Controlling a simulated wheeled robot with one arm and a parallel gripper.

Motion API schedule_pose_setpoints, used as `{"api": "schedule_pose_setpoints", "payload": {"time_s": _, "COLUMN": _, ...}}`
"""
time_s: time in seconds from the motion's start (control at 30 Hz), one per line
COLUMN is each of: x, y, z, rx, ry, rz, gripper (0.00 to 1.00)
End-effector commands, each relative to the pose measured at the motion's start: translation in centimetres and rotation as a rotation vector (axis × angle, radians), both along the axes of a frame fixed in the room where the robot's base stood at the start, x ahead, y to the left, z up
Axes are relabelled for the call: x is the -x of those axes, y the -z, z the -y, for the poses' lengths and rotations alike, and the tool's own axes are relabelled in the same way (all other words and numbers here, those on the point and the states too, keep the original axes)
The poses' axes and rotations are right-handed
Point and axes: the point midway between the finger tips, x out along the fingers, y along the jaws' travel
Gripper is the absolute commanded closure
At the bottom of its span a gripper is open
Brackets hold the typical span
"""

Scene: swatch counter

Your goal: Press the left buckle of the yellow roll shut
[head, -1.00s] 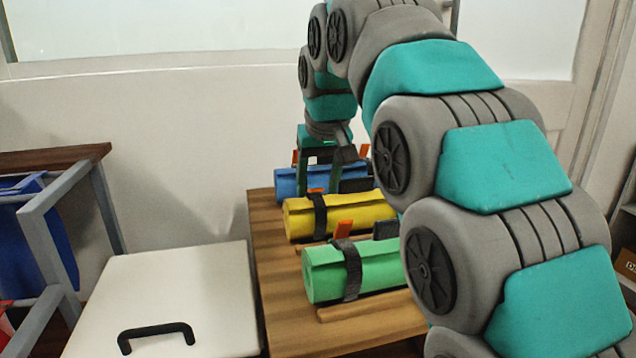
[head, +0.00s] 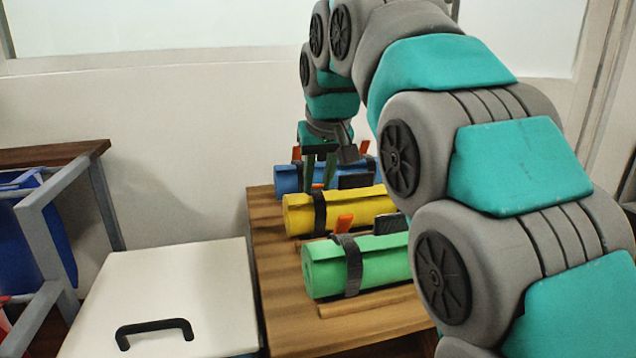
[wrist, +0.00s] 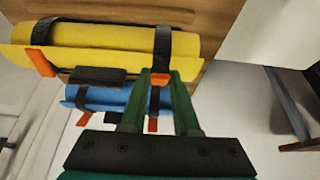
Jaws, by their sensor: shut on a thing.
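The yellow roll (head: 360,208) lies on the wooden counter between the blue and green rolls; it fills the top of the wrist view (wrist: 100,38). A dark strap (head: 320,214) wraps its left end in the head view; this strap is at the right in the wrist view (wrist: 162,45). My gripper (head: 319,187) is over that strap's end. In the wrist view its green fingertips (wrist: 161,75) are closed on the strap's orange buckle piece (wrist: 159,81). The roll's other orange buckle piece (wrist: 40,62) is free. I cannot tell whether the held buckle is latched.
The blue roll (head: 290,180) lies just behind, with its orange tabs close to my fingers. A white lidded box (head: 215,290) stands left of the counter (head: 285,318).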

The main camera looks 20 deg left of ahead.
Motion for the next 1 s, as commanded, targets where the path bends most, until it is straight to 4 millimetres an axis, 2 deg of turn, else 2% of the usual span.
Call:
{"api": "schedule_pose_setpoints", "payload": {"time_s": 0.03, "x": 0.16, "y": 0.60, "z": 0.11, "rx": -0.013, "ry": 0.000, "rz": 0.021, "gripper": 1.00}}
{"api": "schedule_pose_setpoints", "payload": {"time_s": 0.23, "x": 0.43, "y": 1.08, "z": 0.34, "rx": -0.063, "ry": 0.001, "rz": 0.107, "gripper": 1.00}}
{"api": "schedule_pose_setpoints", "payload": {"time_s": 0.77, "x": 0.48, "y": 0.78, "z": 0.34, "rx": -0.102, "ry": 0.001, "rz": 0.166, "gripper": 1.00}}
{"api": "schedule_pose_setpoints", "payload": {"time_s": 0.8, "x": 0.48, "y": 0.78, "z": 0.34, "rx": -0.102, "ry": 0.001, "rz": 0.166, "gripper": 0.70}}
{"api": "schedule_pose_setpoints", "payload": {"time_s": 1.0, "x": 0.49, "y": 0.78, "z": 0.35, "rx": -0.102, "ry": 0.001, "rz": 0.166, "gripper": 0.47}}
